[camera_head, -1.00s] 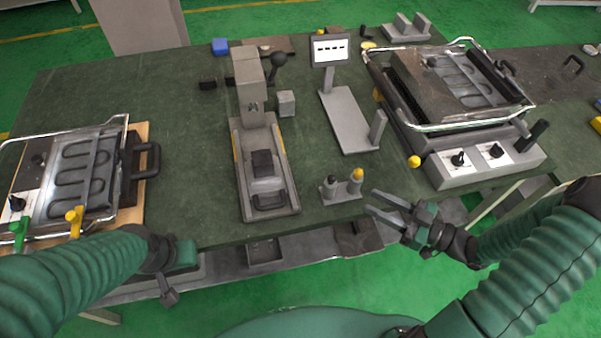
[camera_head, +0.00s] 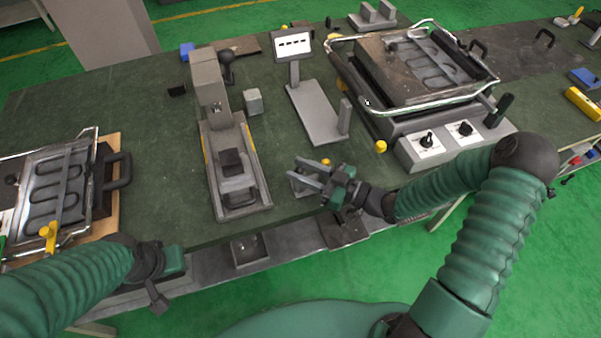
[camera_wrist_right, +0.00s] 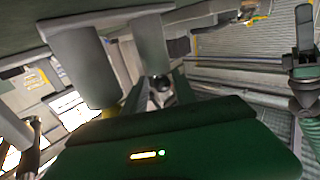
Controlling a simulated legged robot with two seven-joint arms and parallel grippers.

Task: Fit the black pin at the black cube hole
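The black cube (camera_head: 231,162) sits on the grey press-like fixture (camera_head: 249,199) at the middle of the table in the head view. A small grey pin stand (camera_head: 299,187) is to its right, near the front edge, with a yellow-topped pin (camera_head: 325,162). The stand's darker pin is hidden behind my right gripper (camera_head: 300,171), which is open at the stand. In the right wrist view its two fingers (camera_wrist_right: 118,55) are apart, with a dark round tip (camera_wrist_right: 160,84) beyond them. My left gripper (camera_head: 168,270) hangs near the front edge; its fingers are unclear.
A hotplate press (camera_head: 427,75) with a metal frame stands at the back right, and another (camera_head: 57,191) at the left. A small screen on a stand (camera_head: 292,45) and a grey block (camera_head: 253,101) are behind the pins. Green table shows between them.

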